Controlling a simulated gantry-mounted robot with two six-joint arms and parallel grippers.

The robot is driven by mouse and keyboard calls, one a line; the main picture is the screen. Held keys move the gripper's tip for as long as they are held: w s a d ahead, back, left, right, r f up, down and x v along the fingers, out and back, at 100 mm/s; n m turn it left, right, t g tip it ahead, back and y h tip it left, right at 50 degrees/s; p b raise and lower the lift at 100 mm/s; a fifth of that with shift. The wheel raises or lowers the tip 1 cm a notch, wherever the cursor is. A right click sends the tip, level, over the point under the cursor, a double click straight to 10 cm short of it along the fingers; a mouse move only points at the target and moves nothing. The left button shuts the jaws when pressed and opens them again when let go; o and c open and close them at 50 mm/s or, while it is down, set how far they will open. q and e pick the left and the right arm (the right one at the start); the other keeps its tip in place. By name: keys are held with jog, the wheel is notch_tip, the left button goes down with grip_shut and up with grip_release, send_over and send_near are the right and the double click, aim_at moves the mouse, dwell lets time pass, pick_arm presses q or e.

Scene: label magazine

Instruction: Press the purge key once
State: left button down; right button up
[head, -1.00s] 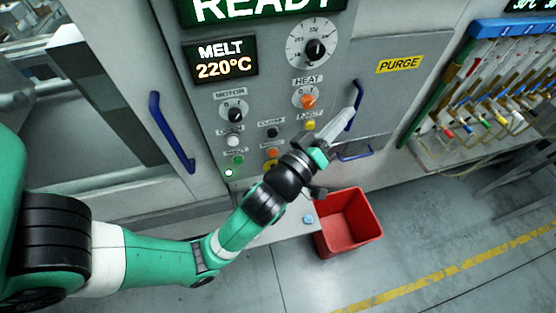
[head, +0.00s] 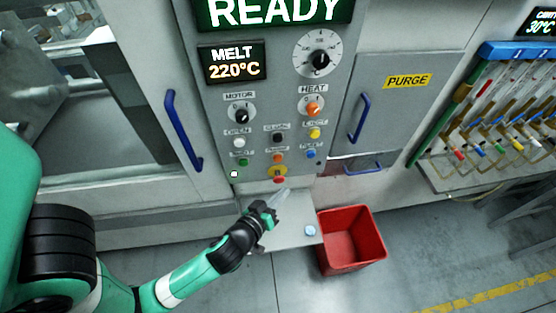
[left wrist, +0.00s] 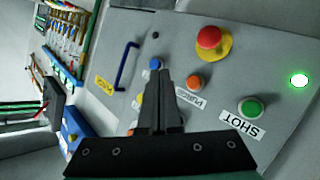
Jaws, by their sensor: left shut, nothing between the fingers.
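The purge key is an orange button (head: 277,158) low on the grey control panel. In the left wrist view the orange button (left wrist: 195,82) has a PURGE label (left wrist: 190,99) beside it, partly covered by my fingers. My left gripper (head: 285,194) is shut and empty, below the key rows and apart from the orange button in the head view. Its closed fingertips (left wrist: 165,76) show left of the orange button in the left wrist view. My right gripper is not in view.
Nearby are a green SHOT button (head: 243,161), a blue button (head: 311,153) and a red stop button (left wrist: 209,38) on yellow. A yellow PURGE sign (head: 408,81) is on the door with a blue handle (head: 360,118). A red bin (head: 351,240) stands on the floor.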

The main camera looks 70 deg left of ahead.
aim_at(278, 159)
pick_arm(q)
jog(key=w+a+p, duration=0.1)
jog(key=a+p, duration=0.3)
jog(key=a, duration=0.4)
jog(key=shift+w+a+p, duration=0.35)
jog(key=shift+w+p, duration=0.05)
dwell(1.7)
jog(key=shift+a, duration=0.4)
